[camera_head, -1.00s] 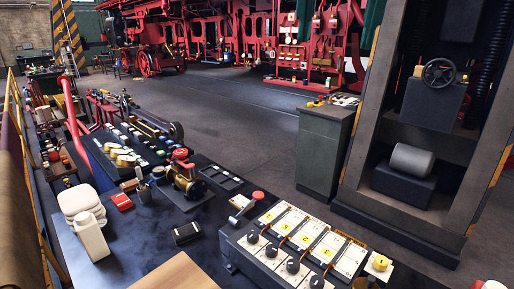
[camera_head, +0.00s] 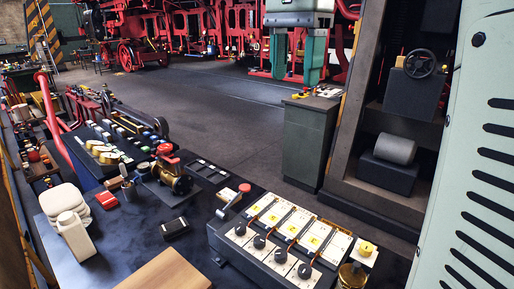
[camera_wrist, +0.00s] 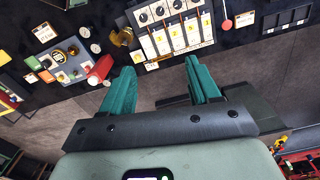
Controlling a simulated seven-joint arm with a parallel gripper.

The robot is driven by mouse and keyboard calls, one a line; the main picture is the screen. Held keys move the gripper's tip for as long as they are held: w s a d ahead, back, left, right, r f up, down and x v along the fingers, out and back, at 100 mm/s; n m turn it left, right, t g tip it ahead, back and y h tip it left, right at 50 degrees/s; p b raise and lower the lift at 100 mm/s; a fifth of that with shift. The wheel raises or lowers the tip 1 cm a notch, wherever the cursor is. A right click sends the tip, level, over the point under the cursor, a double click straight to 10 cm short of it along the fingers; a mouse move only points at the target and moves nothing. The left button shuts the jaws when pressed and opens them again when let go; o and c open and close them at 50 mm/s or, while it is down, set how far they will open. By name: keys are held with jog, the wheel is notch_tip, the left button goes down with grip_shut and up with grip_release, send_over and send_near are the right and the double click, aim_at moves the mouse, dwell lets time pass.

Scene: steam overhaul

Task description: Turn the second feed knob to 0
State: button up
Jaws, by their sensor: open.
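A dark box with a row of several black round knobs stands on the near table, at the bottom in the head view. One knob (camera_head: 259,241) is second from the left there; which one counts as the second feed knob, and its setting, I cannot read. White plates (camera_head: 290,222) with yellow marks and levers lie behind the knobs. The wrist view shows the knobs (camera_wrist: 160,10) at the top edge. My gripper (camera_head: 297,55) is high at the top of the head view, pointing down, open and empty. Its teal fingers (camera_wrist: 160,68) are apart from the knobs in the wrist view.
A dark cabinet (camera_head: 310,140) stands beyond the table. Floor between is clear.

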aim_at(281, 253)
notch_tip(281, 253, down, 44)
jog(key=shift+f, duration=0.15)
jog(key=c, duration=1)
jog(key=shift+c, duration=0.2)
